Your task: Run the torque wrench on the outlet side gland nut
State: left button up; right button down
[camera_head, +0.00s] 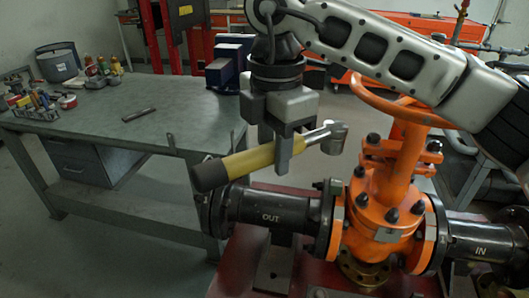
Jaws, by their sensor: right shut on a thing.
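My right gripper (281,155) is shut on the yellow handle of the torque wrench (247,160). The wrench lies nearly level, with its black end to the left and its silver head (334,138) to the right. The wrench is above the black outlet pipe (275,207) marked OUT. The orange gate valve (385,195) stands to the right. The outlet side gland nut (373,139) is on the left of its gland flange, and the wrench head is left of it, apparently apart. My left gripper is not in view.
My right arm hides part of the orange handwheel (395,104). The inlet pipe (480,240) marked IN runs right. A green-grey workbench (150,115) at the left carries small bottles, tools, a dark bar (139,114) and a blue vise (226,68). Dark bolts stud the valve.

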aim_at(335, 123)
jog(key=shift+w+d+r, duration=0.1)
jog(key=shift+w+d, duration=0.5)
jog(key=shift+d, duration=0.3)
jog(key=shift+w+d, duration=0.7)
jog(key=shift+d, duration=0.35)
jog(key=shift+w+d, duration=0.4)
jog(key=shift+d, duration=0.25)
jog(key=shift+w+d, duration=0.4)
jog(key=shift+d, duration=0.2)
jog(key=shift+w+d, duration=0.5)
jog(key=shift+d, duration=0.25)
jog(key=shift+w+d, duration=0.5)
jog(key=shift+d, duration=0.25)
jog(key=shift+w+d, duration=0.2)
jog(key=shift+d, duration=0.1)
